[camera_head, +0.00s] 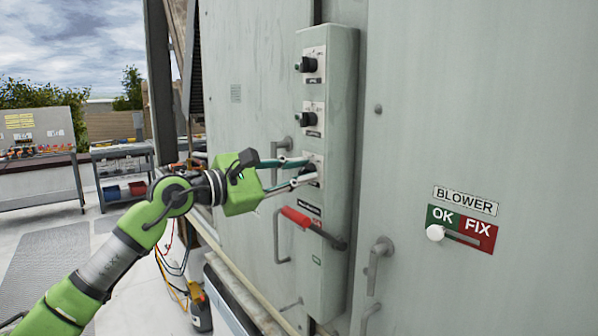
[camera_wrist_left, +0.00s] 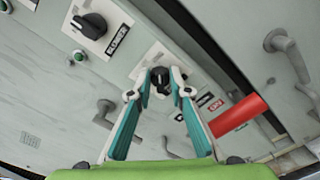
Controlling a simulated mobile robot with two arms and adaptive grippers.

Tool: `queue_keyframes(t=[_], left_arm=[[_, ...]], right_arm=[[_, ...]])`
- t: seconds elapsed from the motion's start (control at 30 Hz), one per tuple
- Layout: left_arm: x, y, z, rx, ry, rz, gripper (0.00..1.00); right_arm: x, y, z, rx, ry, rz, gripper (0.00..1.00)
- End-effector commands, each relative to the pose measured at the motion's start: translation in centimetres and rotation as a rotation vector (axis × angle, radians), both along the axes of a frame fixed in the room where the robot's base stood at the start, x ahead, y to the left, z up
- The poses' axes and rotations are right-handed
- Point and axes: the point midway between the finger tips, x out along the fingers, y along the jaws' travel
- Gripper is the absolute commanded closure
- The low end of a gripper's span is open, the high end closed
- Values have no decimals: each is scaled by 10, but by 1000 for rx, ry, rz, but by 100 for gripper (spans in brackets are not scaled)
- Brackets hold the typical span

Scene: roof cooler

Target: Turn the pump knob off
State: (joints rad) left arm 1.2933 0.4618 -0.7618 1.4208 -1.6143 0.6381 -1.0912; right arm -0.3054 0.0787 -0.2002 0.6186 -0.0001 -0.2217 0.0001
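A tall grey-green control box (camera_head: 338,120) on the wall carries three black knobs in a column. The lowest knob (camera_wrist_left: 160,78) is the one at my left gripper (camera_head: 293,171); it is partly hidden by the fingers in the head view. In the left wrist view, my left gripper's fingertips (camera_wrist_left: 163,80) stand on either side of this knob, with the knob between them. The fingers are apart, and firm contact with the knob is not clear. The knob's label is too small to read. My right gripper is not in view.
The upper knob (camera_head: 307,65) and middle knob (camera_head: 307,118) sit above on the same box. A red-handled lever (camera_head: 297,216) is just below my gripper. Door handles (camera_head: 377,262) stick out nearby. A blower sign with a white slider (camera_head: 436,233) is at right.

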Motion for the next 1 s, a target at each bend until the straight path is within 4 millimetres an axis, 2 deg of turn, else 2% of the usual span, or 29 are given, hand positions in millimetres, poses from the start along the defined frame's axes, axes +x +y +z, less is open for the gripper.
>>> queue_keyframes(t=[0.47, 1.0], left_arm=[[0, 0, 0, -62, 85, 0, 100], [1, 1, 0, -320, 443, 0, 100]], right_arm=[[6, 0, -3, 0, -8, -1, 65], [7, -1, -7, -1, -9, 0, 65]])
